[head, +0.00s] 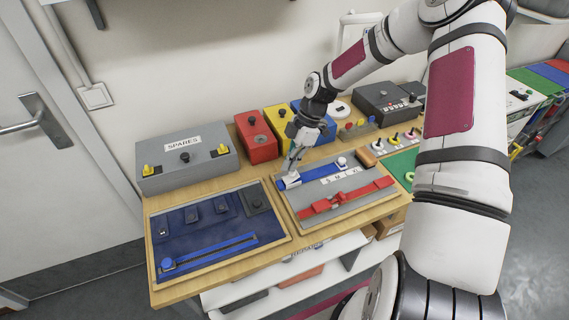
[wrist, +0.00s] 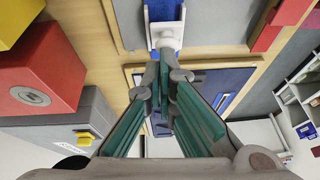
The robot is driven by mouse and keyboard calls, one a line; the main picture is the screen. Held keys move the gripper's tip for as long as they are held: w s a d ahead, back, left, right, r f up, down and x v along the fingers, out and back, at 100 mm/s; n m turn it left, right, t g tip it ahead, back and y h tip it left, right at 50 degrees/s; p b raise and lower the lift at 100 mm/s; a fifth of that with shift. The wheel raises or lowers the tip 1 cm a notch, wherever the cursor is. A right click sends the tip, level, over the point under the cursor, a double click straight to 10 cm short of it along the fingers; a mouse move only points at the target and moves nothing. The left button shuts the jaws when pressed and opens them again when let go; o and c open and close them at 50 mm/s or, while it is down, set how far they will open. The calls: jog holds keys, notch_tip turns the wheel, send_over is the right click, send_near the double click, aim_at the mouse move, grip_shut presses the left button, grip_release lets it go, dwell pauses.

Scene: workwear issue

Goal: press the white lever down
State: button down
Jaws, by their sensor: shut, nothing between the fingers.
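The white lever (head: 291,179) sits at the left end of a blue strip (head: 320,171) on the grey board (head: 318,194). In the wrist view the white lever (wrist: 166,37) shows as a white piece across the end of the blue strip, just beyond my fingertips. My gripper (head: 292,168) is shut and empty, with its tips close over the lever. In the wrist view my gripper (wrist: 165,68) overlaps the lever's near end. I cannot tell whether they touch. The tips partly cover the lever in the head view.
A red sliding bar (head: 345,196) lies on the same board. A dark blue panel (head: 205,232) is at the left. A grey SPARES box (head: 187,158), a red box (head: 257,137) and a yellow box (head: 279,123) stand behind. A door is at far left.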

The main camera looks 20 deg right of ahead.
jog(key=shift+d+y, duration=0.15)
jog(key=shift+y, duration=0.15)
jog(key=shift+r, duration=0.75)
